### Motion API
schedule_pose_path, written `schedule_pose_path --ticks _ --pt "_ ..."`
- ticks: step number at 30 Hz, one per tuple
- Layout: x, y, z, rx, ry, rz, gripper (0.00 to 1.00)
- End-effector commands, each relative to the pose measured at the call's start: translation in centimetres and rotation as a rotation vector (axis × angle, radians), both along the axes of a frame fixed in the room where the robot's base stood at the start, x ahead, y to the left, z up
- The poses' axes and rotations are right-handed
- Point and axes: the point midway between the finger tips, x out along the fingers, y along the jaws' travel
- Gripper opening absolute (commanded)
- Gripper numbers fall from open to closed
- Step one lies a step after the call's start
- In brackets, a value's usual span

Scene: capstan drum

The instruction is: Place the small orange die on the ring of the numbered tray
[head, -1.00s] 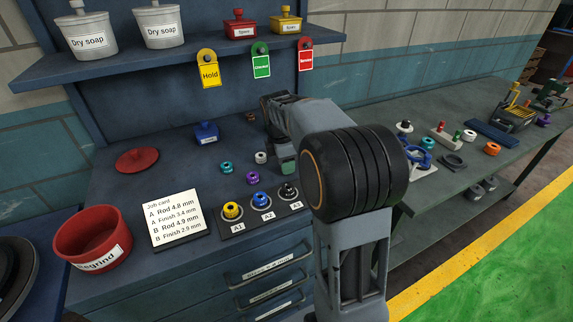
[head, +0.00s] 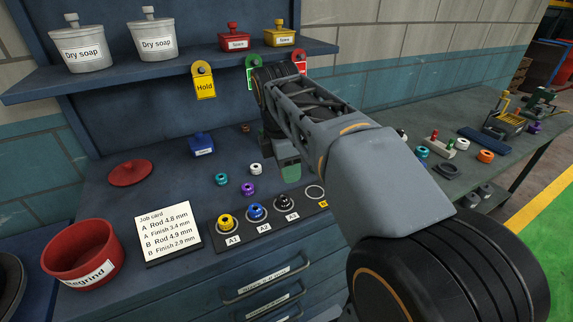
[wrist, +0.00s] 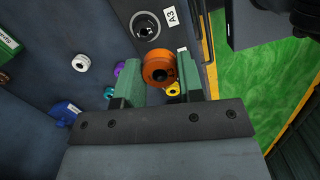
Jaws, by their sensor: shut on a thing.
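My gripper (head: 291,172) is over the blue bench, behind the numbered tray (head: 268,227) in the head view. In the wrist view its green fingers (wrist: 157,82) are shut on the small orange die (wrist: 158,66), a round piece with a dark hole. The fingers hide the die in the head view. The tray has yellow, blue and black dies at A1, A2 and A3. The wrist view shows the tray's A3 end above the held die.
White (head: 256,169), teal (head: 221,179) and purple (head: 248,189) dies stand loose behind the tray. A job card (head: 168,232), red bin (head: 82,245) and red lid (head: 130,173) are to the left. A shelf with hanging tags is above. Another orange die (head: 486,156) sits on the right bench.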

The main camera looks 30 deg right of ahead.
Motion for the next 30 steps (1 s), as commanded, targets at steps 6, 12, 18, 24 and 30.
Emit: schedule_pose_path --ticks 6,12,18,24,30 --pt "-3.9 -2.5 3.3 -0.006 -0.033 -0.119 0.08" --pt "-8.7 -4.6 3.4 -0.005 -0.026 -0.278 0.08" --pt "-8.4 -5.3 0.9 0.002 0.007 -0.324 0.08" --pt "-3.7 -7.1 -1.3 0.002 0.009 -0.333 0.08" --pt "-0.1 -8.5 -4.5 0.002 0.007 -0.332 0.08"
